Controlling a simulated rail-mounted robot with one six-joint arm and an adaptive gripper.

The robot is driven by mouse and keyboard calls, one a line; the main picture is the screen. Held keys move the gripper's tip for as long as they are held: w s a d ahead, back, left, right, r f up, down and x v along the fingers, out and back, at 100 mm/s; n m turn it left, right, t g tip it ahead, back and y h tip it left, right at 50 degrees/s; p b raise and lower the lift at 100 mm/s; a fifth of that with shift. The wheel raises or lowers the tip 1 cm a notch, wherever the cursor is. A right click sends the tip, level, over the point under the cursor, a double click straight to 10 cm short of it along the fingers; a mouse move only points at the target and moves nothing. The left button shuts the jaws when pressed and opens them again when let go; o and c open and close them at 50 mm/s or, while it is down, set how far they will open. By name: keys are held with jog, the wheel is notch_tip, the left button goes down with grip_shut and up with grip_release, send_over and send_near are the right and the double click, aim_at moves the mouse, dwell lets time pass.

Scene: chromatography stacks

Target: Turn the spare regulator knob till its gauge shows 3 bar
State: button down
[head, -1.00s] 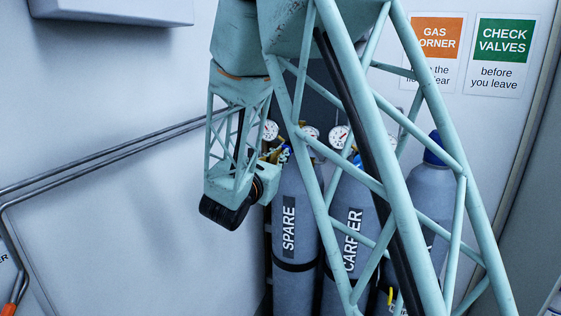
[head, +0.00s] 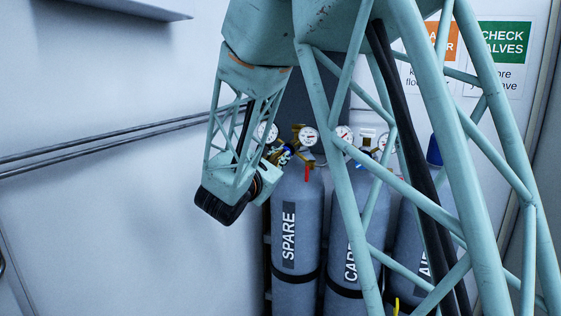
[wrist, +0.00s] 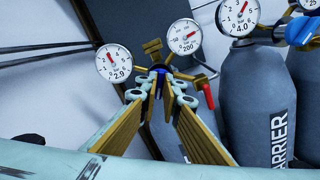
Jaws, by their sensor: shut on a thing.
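The spare cylinder (head: 296,235) is grey, upright and marked SPARE. Its regulator has two white gauges, the left one (wrist: 114,62) and the right one (wrist: 185,36). The left gauge's needle points up and slightly left; its printed number looks like 2.9, but the last digit is small. The right gauge reads 200. My gripper (wrist: 160,82) reaches in from below in the wrist view, its fingertips shut on the regulator knob (wrist: 160,68). The knob is dark blue and mostly hidden by the fingertips. In the head view my wrist hangs just left of the regulator.
The carrier cylinder (wrist: 255,95) stands close on the right, with a gauge (wrist: 238,16) reading 4.0 and a blue knob (wrist: 300,30). A red lever (wrist: 208,95) sits right of my fingers. Pipes (head: 110,137) run along the left wall.

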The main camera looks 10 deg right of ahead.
dwell(0.5)
jog(key=c, duration=3.1)
grip_release()
jog(key=shift+s+a, duration=0.1)
jog(key=shift+s, duration=0.05)
jog(key=v, duration=1.1)
jog(key=shift+s+a, duration=0.2)
jog(key=shift+s, duration=0.05)
jog(key=shift+d, duration=0.1)
